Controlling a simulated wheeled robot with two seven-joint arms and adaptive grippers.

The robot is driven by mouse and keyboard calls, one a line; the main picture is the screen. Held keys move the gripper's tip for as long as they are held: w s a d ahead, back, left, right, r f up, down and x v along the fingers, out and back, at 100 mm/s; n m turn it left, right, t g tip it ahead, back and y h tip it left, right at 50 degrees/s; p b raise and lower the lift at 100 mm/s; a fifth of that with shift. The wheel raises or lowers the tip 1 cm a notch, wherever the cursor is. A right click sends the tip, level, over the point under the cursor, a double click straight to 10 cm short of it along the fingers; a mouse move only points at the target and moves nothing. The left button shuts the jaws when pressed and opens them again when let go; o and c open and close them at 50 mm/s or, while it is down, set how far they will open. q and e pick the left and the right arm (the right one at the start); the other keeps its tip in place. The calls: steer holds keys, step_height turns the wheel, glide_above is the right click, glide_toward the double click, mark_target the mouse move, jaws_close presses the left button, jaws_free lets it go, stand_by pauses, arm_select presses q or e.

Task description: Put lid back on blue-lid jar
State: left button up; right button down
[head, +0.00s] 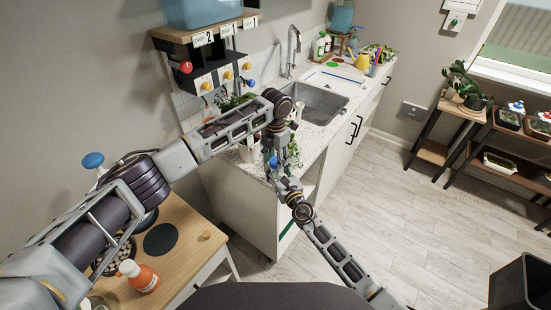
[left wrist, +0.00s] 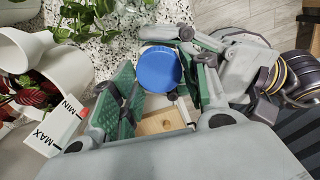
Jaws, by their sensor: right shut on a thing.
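The round blue lid (left wrist: 160,68) shows from above between the fingers of my left gripper (left wrist: 162,88) in the left wrist view. Those fingers, with green pads, stand apart on either side of it. My right gripper (left wrist: 190,62) comes in from the right and is shut at the lid's level or just below, seemingly on the jar. A pale strip under the lid may be the jar's body; fingers hide most of it, so I cannot tell how the lid sits. In the head view, the blue lid (head: 273,161) is a small patch where both arms meet beside the counter.
The speckled counter (head: 318,130) with a sink (head: 318,102) lies behind my grippers. Leafy plants and a white pot (left wrist: 62,68) stand close on the left in the left wrist view. An orange bottle (head: 139,276) stands on the wooden table (head: 185,228).

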arm_select(q)
steer(key=o, duration=0.3)
steer(key=shift+r, duration=0.1)
steer(key=shift+r, duration=2.15)
steer(key=shift+c, duration=0.5)
